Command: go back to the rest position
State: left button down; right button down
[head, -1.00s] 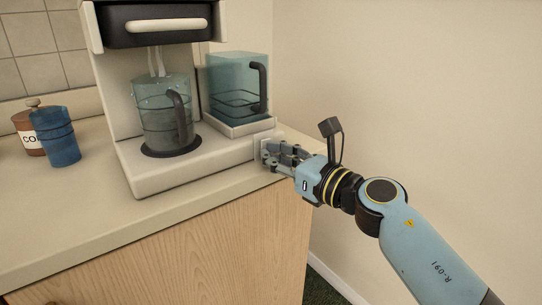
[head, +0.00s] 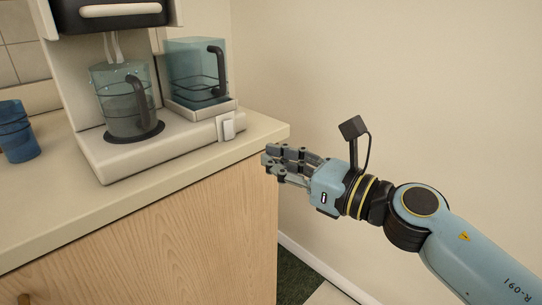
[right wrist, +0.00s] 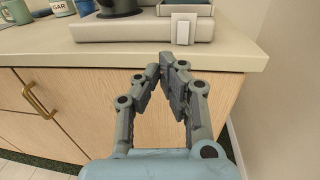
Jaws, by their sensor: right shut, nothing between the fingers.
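My right gripper (head: 272,161) is shut and empty in the head view. It is in the air just off the right front corner of the counter, apart from the coffee machine (head: 118,155). In the right wrist view its fingertips (right wrist: 167,62) meet in front of the counter edge, below the white switch (right wrist: 183,29) on the machine's base. That switch (head: 227,127) also shows in the head view. My left gripper is not in view.
A glass jug (head: 118,110) stands on the machine's round plate, with thin streams above it. A blue-tinted water tank (head: 190,75) stands beside it. A blue cup (head: 16,135) is on the counter (head: 50,205) at left. Free air lies right of the cabinet (head: 170,235), before the wall.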

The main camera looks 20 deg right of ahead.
dwell(0.3)
jog(key=s+d+f+m+g+h, duration=0.1)
jog(key=s+d+f+m+h, duration=0.15)
jog(key=f+m, duration=0.6)
jog(key=s+d+f+m+g+h, duration=0.1)
jog(key=s+d+f+m+h, duration=0.2)
jog(key=f, duration=1.1)
jog(key=s+d+f+m+g+h, duration=0.1)
jog(key=s+d+f+m+g, duration=0.1)
jog(key=s+f+m, duration=0.55)
jog(key=s+d+f+m+g+h, duration=0.1)
jog(key=s+d+f+m+g, duration=0.2)
jog(key=f, duration=0.7)
jog(key=s+f+m+g, duration=0.2)
jog(key=s+f+m, duration=0.2)
jog(key=s, duration=0.6)
jog(key=s+f+m+g+h, duration=0.1)
jog(key=s+f+m+g, duration=0.2)
jog(key=s+f+m, duration=0.2)
jog(key=s+f+m+g, duration=0.3)
jog(key=s+m, duration=0.7)
jog(key=s, duration=0.4)
jog(key=shift+s+d+f, duration=0.3)
jog(key=shift+s+f, duration=0.05)
jog(key=shift+f, duration=0.45)
jog(key=shift+h, duration=0.25)
